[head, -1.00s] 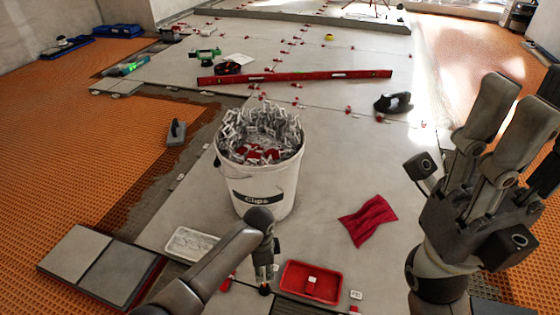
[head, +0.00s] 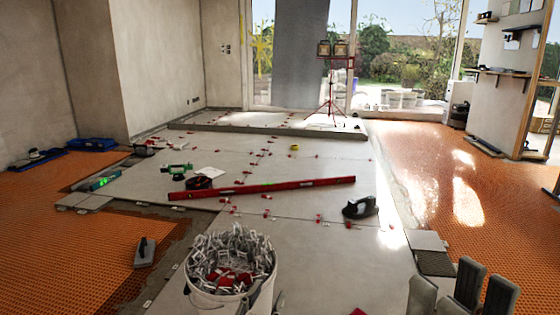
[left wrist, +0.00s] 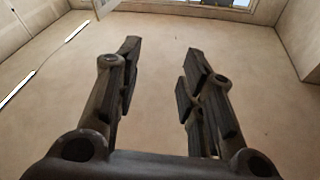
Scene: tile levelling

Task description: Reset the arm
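My right gripper (head: 452,290) shows at the bottom right of the head view. Its fingers point up and stand apart with nothing seen between them. Its palm and arm are out of frame.
A white bucket (head: 210,303) of clips stands at the bottom, left of centre. A red level (head: 262,188) and a black tool (head: 360,207) lie on the tiled floor. A trowel (head: 145,252) lies at the left. A red tripod (head: 332,95) stands far back.

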